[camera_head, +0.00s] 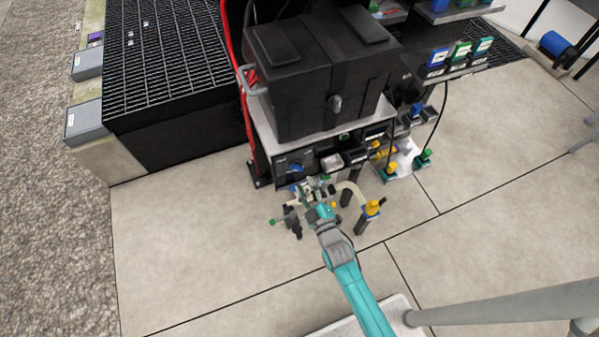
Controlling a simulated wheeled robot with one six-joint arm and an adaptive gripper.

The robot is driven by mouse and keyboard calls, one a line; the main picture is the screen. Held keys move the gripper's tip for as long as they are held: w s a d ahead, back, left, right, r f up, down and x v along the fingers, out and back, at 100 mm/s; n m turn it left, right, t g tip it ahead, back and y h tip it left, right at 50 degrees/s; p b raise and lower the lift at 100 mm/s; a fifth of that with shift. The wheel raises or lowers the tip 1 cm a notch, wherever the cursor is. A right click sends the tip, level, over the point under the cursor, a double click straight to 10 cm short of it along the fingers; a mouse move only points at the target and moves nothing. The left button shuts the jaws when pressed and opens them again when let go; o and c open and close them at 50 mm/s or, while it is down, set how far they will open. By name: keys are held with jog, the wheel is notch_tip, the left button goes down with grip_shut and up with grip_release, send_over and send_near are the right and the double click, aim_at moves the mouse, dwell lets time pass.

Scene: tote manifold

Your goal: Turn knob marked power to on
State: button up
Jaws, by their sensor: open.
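A dark control panel (284,160) is on the front of the equipment stand, below the large black case. A small blue round part (296,168), possibly a knob, shows on it; I cannot read any marking or tell its setting. My arm (345,270) reaches up from the bottom of the picture. My gripper (312,189) is open, just in front of and below the panel. I cannot tell whether it touches anything. The gripper and fittings partly hide the panel's lower part.
The large black case (315,80) sits on a grey shelf. A yellow-topped fitting (372,208) stands right of my gripper. Black grating (165,50) is at left. The tiled floor (190,255) at lower left is clear.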

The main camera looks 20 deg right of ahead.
aim_at(299, 171)
jog(key=shift+w, duration=2.8)
grip_shut()
